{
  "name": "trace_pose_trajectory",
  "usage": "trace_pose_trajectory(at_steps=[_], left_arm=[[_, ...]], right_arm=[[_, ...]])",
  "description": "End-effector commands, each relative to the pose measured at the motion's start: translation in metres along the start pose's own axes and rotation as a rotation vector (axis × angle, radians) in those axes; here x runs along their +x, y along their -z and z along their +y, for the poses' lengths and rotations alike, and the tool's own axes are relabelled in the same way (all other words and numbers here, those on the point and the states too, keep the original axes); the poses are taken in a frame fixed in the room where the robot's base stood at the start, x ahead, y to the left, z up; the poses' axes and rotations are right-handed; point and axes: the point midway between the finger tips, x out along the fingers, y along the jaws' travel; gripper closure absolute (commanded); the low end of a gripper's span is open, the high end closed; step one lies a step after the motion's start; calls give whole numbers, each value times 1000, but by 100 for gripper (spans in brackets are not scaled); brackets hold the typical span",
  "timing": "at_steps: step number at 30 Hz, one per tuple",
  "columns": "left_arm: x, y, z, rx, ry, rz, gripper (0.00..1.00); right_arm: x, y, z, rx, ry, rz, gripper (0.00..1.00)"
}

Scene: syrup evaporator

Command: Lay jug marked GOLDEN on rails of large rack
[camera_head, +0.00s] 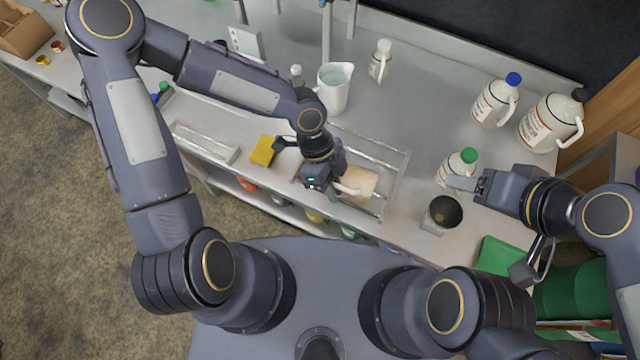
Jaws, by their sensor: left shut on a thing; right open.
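A pale beige jug (360,183) lies tilted or on its side over the large wire rack (398,172) at the bench's front middle. My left gripper (338,186) is shut on it, by its white handle as far as I can see. The gripper and wrist cover part of the jug, and I cannot tell whether it rests on the rails. Its label cannot be read. My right gripper (468,186) is open beside a white jug with a green cap (457,166), which stands upright right of the rack. I cannot tell whether they touch.
A blue-capped jug (495,100) and a dark-capped jug (551,122) stand at the back right. A clear pitcher (334,90) and small bottle (380,61) stand behind the rack.

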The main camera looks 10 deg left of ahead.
Motion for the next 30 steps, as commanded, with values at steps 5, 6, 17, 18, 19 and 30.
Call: trace_pose_trajectory(at_steps=[5, 6, 17, 18, 19, 30], left_arm=[[8, -3, -2, 1, 1, 1, 100], [10, -4, -3, 1, 1, 1, 100], [39, -16, -10, 2, 1, -1, 100], [42, -18, -10, 2, 1, -1, 100], [44, -19, -11, 2, 1, -1, 100], [75, -32, -19, 1, 1, -2, 100]], right_arm=[[6, -3, 3, 0, 0, 0, 41], [8, -4, 4, 0, 0, 0, 41], [29, -15, 14, 0, 0, 0, 41], [32, -16, 15, 0, 0, 0, 41], [34, -17, 15, 0, 0, 0, 41], [58, -29, 27, 0, 0, 0, 41]])
